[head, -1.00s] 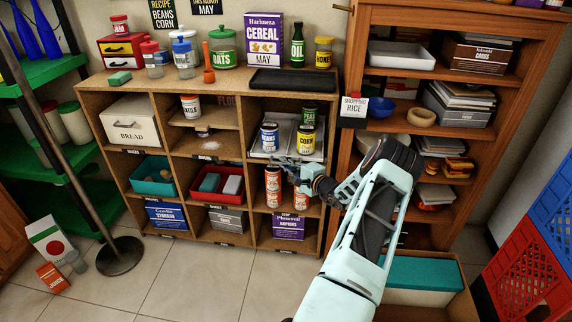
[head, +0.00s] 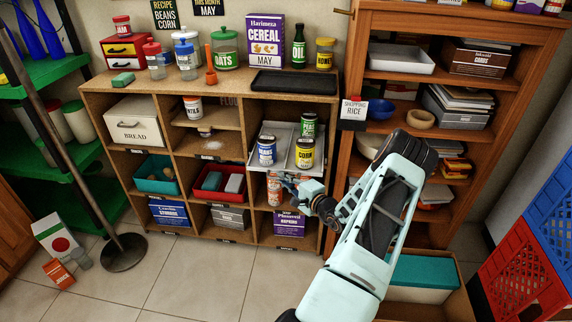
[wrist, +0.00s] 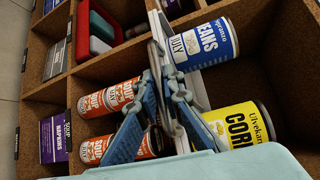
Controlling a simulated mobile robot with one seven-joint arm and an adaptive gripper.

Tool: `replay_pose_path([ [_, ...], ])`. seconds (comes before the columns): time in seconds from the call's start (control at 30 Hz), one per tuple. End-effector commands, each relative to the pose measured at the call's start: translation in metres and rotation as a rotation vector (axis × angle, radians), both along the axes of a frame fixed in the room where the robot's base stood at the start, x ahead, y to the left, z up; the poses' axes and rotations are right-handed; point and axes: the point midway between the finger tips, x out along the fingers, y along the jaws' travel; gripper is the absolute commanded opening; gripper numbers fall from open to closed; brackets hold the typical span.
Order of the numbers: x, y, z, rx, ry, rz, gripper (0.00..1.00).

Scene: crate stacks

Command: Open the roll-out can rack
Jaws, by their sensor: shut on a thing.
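The roll-out can rack (head: 285,140) is a pale grey tray in the upper right cubby of the wooden shelf. It sticks out past the shelf front. On it stand a blue BEANS can (head: 266,151), a yellow CORN can (head: 304,154) and a green can (head: 308,125) behind. My gripper (head: 287,182) is at the rack's front edge, below and in front of the cans. In the wrist view my gripper (wrist: 164,72) is shut on the rack's front, beside the BEANS can (wrist: 200,44) and CORN can (wrist: 238,124). The exact grip spot is partly hidden by the fingers.
Orange SOUP cans (head: 274,190) stand in the cubby below, close to my gripper, with a purple napkin box (head: 290,224) lower down. A teal-lidded box (head: 425,272) is on the floor at right. The tiled floor (head: 195,275) in front is clear.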

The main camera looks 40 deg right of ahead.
Motion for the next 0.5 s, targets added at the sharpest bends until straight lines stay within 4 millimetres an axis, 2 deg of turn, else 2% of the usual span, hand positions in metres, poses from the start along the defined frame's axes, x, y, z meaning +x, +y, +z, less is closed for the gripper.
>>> replay_pose_path([
  [0.2,-0.038,0.047,0.004,0.005,0.001,0.000,0.00],
  [0.5,-0.077,0.097,0.002,0.003,0.000,0.000,0.00],
])
